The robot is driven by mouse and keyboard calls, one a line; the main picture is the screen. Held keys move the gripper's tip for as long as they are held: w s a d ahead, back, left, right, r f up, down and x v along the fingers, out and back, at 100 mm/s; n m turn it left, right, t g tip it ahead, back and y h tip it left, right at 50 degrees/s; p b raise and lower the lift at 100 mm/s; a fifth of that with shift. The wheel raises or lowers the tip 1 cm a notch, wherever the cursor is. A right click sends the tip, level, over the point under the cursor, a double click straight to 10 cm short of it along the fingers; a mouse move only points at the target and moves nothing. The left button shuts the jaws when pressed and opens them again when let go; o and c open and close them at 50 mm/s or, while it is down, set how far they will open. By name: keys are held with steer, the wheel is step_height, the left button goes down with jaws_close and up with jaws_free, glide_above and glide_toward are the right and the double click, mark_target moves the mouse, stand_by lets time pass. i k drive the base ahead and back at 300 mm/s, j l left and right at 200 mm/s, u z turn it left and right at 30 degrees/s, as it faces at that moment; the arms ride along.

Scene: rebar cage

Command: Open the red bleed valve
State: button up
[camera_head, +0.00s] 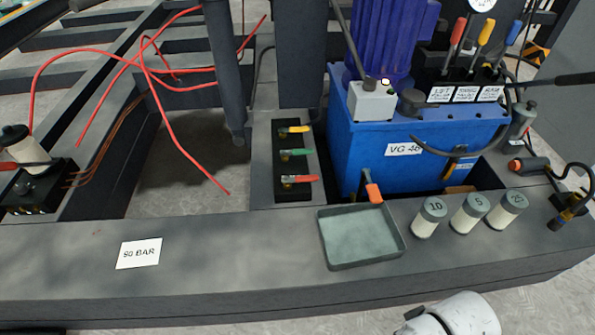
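The red bleed valve (300,179) is the lowest of three valves on a narrow black block (291,194) left of the blue tank. Its red lever lies sideways, pointing right. The green-levered valve (296,154) is just above it and the yellow-levered valve (295,130) is at the top. Their levers also lie sideways, roughly parallel. Nothing touches the red lever. A white rounded part of my arm shows at the bottom edge, well below the valves. My gripper's fingers are not in view.
The grey tray (333,259) stands on the ledge below the valves, under an orange-handled tap (373,191) on the blue tank (345,150). Cylinders (430,217) marked 10, 5 and 25 stand right of it. Loose red wires (190,153) hang at left. The ledge near the 90 BAR card (139,253) is clear.

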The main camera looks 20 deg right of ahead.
mark_target(315, 177)
steer(key=i+j, duration=0.75)
steer(key=i, duration=0.3)
